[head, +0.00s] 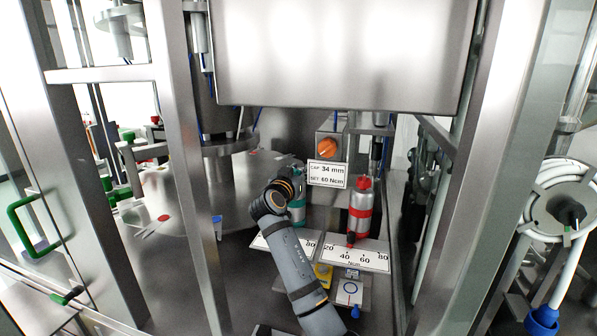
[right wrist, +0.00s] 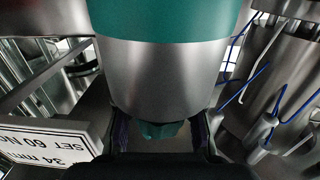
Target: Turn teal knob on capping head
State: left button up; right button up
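The teal capping head (head: 297,208) stands behind my right wrist in the head view, which hides much of it. In the right wrist view its metal body (right wrist: 165,80) has a teal band (right wrist: 165,18) and a faceted teal knob (right wrist: 160,130) at the end. My right gripper (right wrist: 160,140) has one finger on each side of this knob, with narrow gaps that look open. The fingertips are hidden in the head view. A white scale plate (head: 284,243) lies below the teal head, partly covered by my arm. My left gripper is not in view.
A red capping head (head: 360,205) stands close to the right, above a second scale plate (head: 375,259). A card (head: 327,174) reads cap 34 mm, set 60 Ncm. An orange knob (head: 327,149) is above it. Metal posts (head: 190,170) frame the space.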

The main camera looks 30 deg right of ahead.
jog(key=shift+d+f, duration=0.1)
grip_shut()
jog(key=shift+w+n+t+y, duration=0.1)
jog(key=shift+n+t+y, duration=0.2)
jog(key=shift+w+a+n+t+y, duration=0.15)
jog(key=shift+a+n+t+y, duration=0.1)
jog(key=shift+n+t+y, duration=0.45)
jog(key=shift+w+a+n+t+y, duration=0.1)
jog(key=shift+a+n+t+y, duration=0.1)
jog(key=shift+n+t+y, duration=0.5)
jog(key=o, duration=0.5)
grip_release()
jog(key=o, duration=0.3)
jog(key=shift+a, duration=0.1)
jog(key=shift+m, duration=0.3)
